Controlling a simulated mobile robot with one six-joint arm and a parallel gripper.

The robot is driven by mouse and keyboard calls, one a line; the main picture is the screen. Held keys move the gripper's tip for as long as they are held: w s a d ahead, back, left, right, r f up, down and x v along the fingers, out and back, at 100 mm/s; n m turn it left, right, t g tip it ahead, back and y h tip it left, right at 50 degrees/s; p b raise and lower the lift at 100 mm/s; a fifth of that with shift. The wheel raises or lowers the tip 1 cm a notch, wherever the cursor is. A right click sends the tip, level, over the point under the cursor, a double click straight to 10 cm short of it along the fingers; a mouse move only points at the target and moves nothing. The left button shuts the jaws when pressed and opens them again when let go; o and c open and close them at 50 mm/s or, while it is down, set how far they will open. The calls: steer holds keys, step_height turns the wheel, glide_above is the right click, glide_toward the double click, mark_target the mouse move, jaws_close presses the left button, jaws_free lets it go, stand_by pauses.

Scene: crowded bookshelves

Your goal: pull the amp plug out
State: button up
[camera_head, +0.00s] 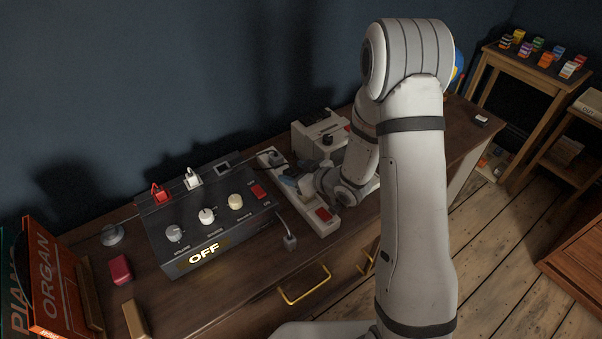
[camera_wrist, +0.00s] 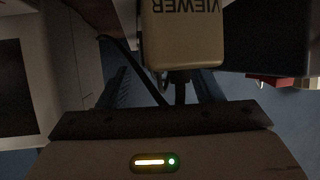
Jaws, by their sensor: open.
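A black control box with knobs and a lit OFF sign (camera_head: 203,254) stands on the wooden table. Beside it is a white power strip (camera_head: 322,215) with a red switch. A grey plug with a cord (camera_head: 276,158) sits at the strip's far end; I cannot read its label. My gripper (camera_head: 292,183) is low over the strip's middle, partly hidden by my arm. In the wrist view my gripper (camera_wrist: 163,88) is open, its fingers apart on either side of a cord below a beige block marked VIEWER (camera_wrist: 182,35). No label reading amp is legible.
A pale device (camera_head: 318,132) stands behind the strip. A small grey connector (camera_head: 289,241) on a cord lies near the table's front edge. A red block (camera_head: 120,269) and an ORGAN record sleeve (camera_head: 55,278) are at the left. The wall is close behind.

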steer(key=c, duration=1.1)
steer(key=shift+r+p, duration=1.15)
steer(key=shift+r, duration=0.75)
